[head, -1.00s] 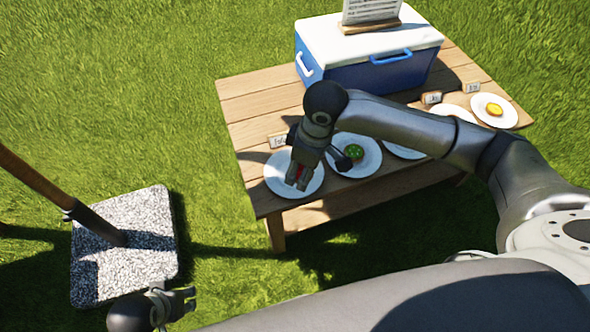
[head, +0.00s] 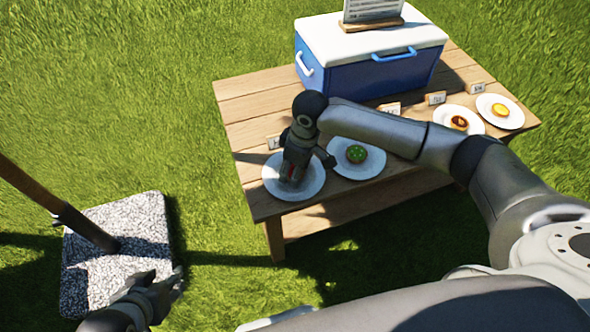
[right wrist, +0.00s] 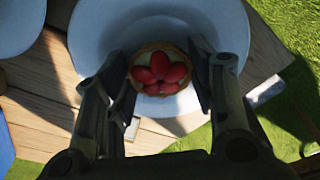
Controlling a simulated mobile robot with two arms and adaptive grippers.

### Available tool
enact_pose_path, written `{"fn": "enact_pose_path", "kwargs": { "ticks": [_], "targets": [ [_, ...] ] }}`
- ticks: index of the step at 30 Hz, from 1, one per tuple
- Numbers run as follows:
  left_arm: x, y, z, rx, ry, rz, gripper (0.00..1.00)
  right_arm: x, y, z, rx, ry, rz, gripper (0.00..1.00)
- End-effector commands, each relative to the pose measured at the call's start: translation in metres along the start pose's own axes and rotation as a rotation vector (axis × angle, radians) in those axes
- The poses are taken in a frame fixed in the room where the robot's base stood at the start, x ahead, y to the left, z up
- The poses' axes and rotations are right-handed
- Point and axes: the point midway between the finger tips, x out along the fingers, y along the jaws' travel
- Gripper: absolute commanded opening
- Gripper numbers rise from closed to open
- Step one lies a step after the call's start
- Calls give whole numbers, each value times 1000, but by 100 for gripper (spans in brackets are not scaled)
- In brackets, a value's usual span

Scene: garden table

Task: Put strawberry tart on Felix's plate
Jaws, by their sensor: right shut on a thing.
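The strawberry tart (right wrist: 160,72), a small round crust with red berries, is between the fingers of my right gripper (head: 291,181). In the right wrist view the tart is over a white plate (right wrist: 90,42), low and close to its surface; whether it touches is unclear. In the head view this is the leftmost plate (head: 313,184), and the gripper hides the tart. A name card (head: 275,142) stands behind that plate, partly covered and too small to read surely. My left gripper (head: 160,283) is open and empty, away from the table at lower left.
Beside it is a plate with a green tart (head: 356,153). Further right are plates with a brown-topped tart (head: 459,122) and a yellow tart (head: 500,109). A blue cooler (head: 370,75) stands behind. A stone parasol base (head: 140,225) is at left on grass.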

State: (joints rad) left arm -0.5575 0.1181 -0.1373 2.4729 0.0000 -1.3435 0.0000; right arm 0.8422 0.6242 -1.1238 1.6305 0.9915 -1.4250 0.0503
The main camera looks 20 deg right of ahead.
Motion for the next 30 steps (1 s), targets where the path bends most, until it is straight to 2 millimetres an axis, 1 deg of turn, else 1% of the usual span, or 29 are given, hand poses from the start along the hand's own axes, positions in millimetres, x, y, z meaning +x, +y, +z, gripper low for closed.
{"fn": "enact_pose_path", "kwargs": {
  "ticks": [2, 5, 15, 16, 18, 21, 30],
  "targets": [
    [1, 1, -4, 1, 20, 1, 40, 2, 0, 0, 0, 0, 1, 27],
    [1, 1, -6, 1, 25, 2, 40, 2, 0, 0, 0, 0, 1, 27],
    [-1, 0, 0, 0, 0, 0, 40, 4, 0, 1, 1, 0, 0, 27],
    [-1, 0, 1, 0, -4, 0, 40, 4, 0, 1, 1, 0, 0, 52],
    [0, 0, 1, 0, -5, 0, 40, 4, 0, 1, 1, 0, 0, 61],
    [0, 0, 1, 0, -5, 0, 40, 4, 0, 1, 1, 0, 0, 72],
    [0, 0, 0, 0, -3, 0, 40, 4, 0, 0, 1, 1, 0, 72]
  ]
}}
